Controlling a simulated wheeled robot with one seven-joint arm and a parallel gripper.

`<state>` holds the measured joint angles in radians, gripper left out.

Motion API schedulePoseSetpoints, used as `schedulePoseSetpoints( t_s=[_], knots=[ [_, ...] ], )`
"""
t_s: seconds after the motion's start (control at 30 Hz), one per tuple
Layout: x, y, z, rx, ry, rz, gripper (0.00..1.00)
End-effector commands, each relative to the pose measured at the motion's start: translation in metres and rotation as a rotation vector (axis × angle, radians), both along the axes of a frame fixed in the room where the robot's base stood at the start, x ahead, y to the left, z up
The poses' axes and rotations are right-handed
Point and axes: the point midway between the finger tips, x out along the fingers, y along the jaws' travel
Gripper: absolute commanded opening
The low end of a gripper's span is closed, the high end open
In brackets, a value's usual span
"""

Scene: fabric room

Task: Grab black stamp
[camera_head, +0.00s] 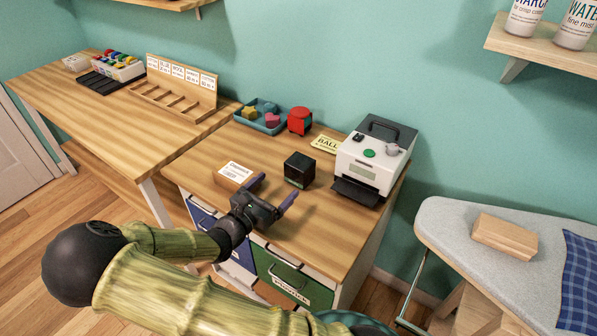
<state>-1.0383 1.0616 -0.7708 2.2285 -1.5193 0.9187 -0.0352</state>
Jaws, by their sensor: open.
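My gripper (277,187) is above the front part of the cabinet top. Its two purple fingers are spread apart with nothing between them. They point away from me, and the stamp is just beyond them, up and to the right in the picture. I cannot tell the exact gap or the height of the fingers.
A small labelled box (233,174) lies left of the stamp. The white machine (375,155) stands to its right. Behind are a red object (299,121), a blue tray (247,121) of coloured shapes and a yellow card (326,144). The top right of my gripper is clear.

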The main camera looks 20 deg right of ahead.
Motion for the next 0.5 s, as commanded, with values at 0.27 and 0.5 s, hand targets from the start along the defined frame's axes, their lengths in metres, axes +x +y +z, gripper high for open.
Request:
schedulePoseSetpoints(
  t_s=[0.27, 0.5],
  knots=[
    [0.026, -0.048, -0.001, 0.001, -0.001, -0.012, 0.89],
    [0.041, -0.068, -0.001, 0.001, 0.0, -0.003, 0.89]
  ],
)
